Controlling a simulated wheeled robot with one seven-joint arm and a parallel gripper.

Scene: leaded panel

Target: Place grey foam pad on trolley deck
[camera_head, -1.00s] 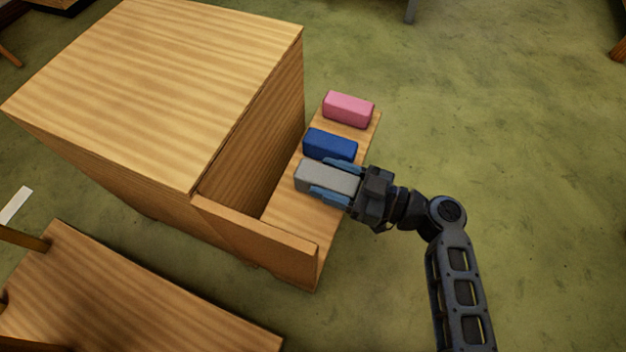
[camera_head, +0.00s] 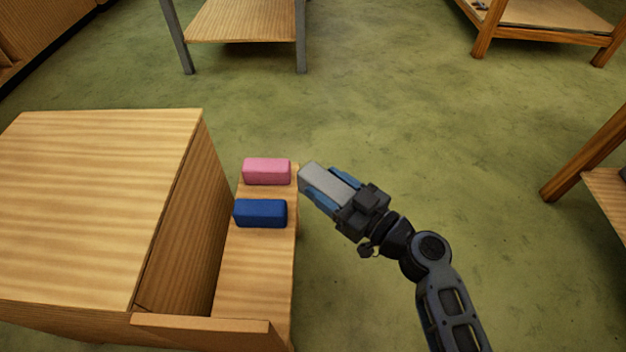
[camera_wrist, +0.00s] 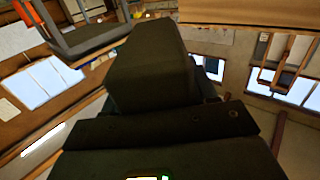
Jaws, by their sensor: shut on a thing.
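The grey foam pad (camera_head: 325,182) is held in my gripper (camera_head: 335,190), just right of the wooden ledge in the head view. My gripper is shut on the pad, with a blue finger along each side of it. In the wrist view the pad (camera_wrist: 150,62) shows as a dark block in front of the camera. I cannot tell for sure which piece of furniture is the trolley; a table with grey metal legs and a wooden shelf (camera_head: 245,22) stands at the top of the head view.
A pink block (camera_head: 267,171) and a blue block (camera_head: 260,213) lie on the wooden ledge (camera_head: 255,285) beside a big wooden cabinet (camera_head: 90,200). Wooden tables stand at the top right (camera_head: 545,15) and right edge (camera_head: 605,190). Green floor between is clear.

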